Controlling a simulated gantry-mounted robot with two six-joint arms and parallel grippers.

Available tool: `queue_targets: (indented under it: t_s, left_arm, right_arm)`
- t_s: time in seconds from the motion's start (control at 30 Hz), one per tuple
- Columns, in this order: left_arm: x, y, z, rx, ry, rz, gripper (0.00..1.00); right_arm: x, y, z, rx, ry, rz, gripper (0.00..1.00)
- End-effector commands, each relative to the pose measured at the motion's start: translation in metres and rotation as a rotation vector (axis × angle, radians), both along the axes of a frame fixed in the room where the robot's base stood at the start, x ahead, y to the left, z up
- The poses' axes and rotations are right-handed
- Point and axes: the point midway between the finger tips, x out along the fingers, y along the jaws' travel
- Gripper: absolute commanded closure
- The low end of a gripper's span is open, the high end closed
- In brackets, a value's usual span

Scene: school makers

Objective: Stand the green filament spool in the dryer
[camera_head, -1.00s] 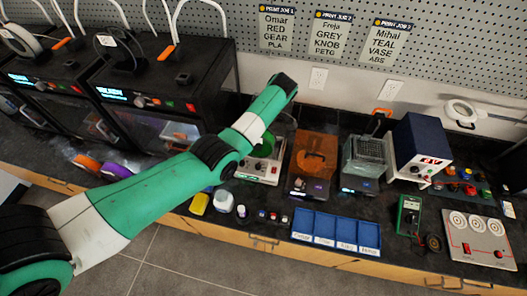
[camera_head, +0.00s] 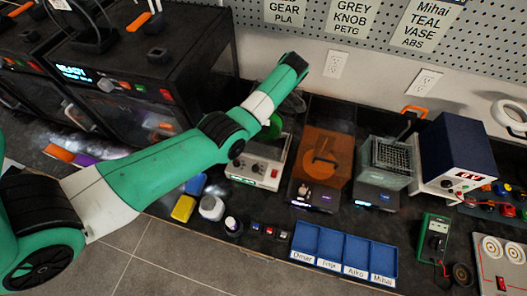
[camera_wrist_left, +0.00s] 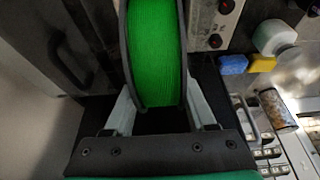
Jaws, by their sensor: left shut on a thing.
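The green spool (camera_wrist_left: 157,55) has dark flanges and fills the upper middle of the left wrist view. My left gripper (camera_wrist_left: 160,104) is shut on it, with one finger along each flange. The box's panel also shows right of the spool in the wrist view (camera_wrist_left: 212,25). My arm hides much of the spool; I cannot tell whether it rests inside. My right gripper is out of view.
A machine with an orange cover (camera_head: 325,158) stands right of the box, then a unit with a wire basket (camera_head: 388,158). Blue trays (camera_head: 343,250), a yellow block (camera_head: 183,208) and a white jar (camera_head: 211,207) lie in front. Black printers (camera_head: 130,75) stand left.

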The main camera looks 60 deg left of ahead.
Motion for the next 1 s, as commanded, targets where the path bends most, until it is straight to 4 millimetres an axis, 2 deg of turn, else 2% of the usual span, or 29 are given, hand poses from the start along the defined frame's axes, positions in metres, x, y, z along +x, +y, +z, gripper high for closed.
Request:
queue_targets:
  t_s: [0.07,0.3,0.57,0.73,1.0]
  left_arm:
    - [0.000,0.000,-0.003,0.000,0.000,0.000,1.00]
    - [0.000,0.000,-0.053,0.000,0.002,-0.001,1.00]
    - [0.000,0.000,-0.066,0.001,-0.001,0.000,1.00]
    - [-0.001,0.000,-0.096,-0.001,0.002,0.000,1.00]
    - [0.000,0.000,-0.098,0.000,-0.001,0.000,1.00]
  right_arm:
    - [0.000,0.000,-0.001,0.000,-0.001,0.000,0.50]
    - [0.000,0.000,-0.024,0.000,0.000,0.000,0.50]
    - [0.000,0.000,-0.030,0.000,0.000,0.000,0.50]
    - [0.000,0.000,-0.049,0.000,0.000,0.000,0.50]
    - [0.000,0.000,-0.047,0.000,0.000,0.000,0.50]
